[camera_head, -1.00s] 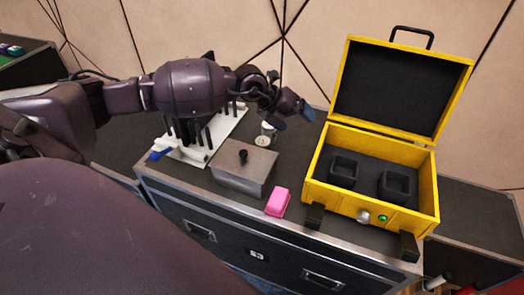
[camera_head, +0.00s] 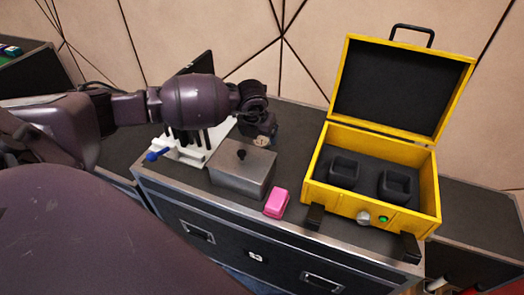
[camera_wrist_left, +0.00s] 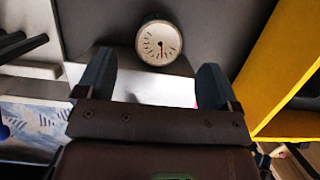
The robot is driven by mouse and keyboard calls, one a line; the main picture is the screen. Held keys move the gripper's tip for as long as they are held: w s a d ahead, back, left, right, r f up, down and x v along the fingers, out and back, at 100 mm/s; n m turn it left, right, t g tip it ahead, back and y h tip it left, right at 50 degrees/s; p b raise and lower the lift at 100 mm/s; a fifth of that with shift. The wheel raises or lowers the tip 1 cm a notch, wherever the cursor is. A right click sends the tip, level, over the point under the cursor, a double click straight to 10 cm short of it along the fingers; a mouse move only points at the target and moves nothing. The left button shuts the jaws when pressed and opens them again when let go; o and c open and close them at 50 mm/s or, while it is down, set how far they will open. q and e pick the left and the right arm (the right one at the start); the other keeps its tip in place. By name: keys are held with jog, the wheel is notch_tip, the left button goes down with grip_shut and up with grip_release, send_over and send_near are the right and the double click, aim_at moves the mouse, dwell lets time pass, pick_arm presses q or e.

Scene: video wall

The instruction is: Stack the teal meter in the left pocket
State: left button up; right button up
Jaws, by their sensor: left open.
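The meter (camera_head: 262,142) is a small round gauge standing on the dark case top, mostly hidden under my left gripper (camera_head: 262,126) in the head view. My right gripper is out of view.
A grey metal box (camera_head: 242,172) with a black knob stands in front of the meter. A pink block (camera_head: 276,203) lies near the front edge. A white rack (camera_head: 195,155) with black posts is at left. The right pocket (camera_head: 395,187) looks empty. The yellow lid (camera_head: 395,90) stands open.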

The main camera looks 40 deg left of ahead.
aim_at(261, 141)
pick_arm(q)
jog(key=shift+b+x, duration=0.55)
jog(key=shift+x, duration=2.15)
jog(key=shift+a, duration=0.1)
jog(key=shift+c, duration=0.5)
jog(key=shift+r, duration=0.1)
jog(key=c, duration=1.1)
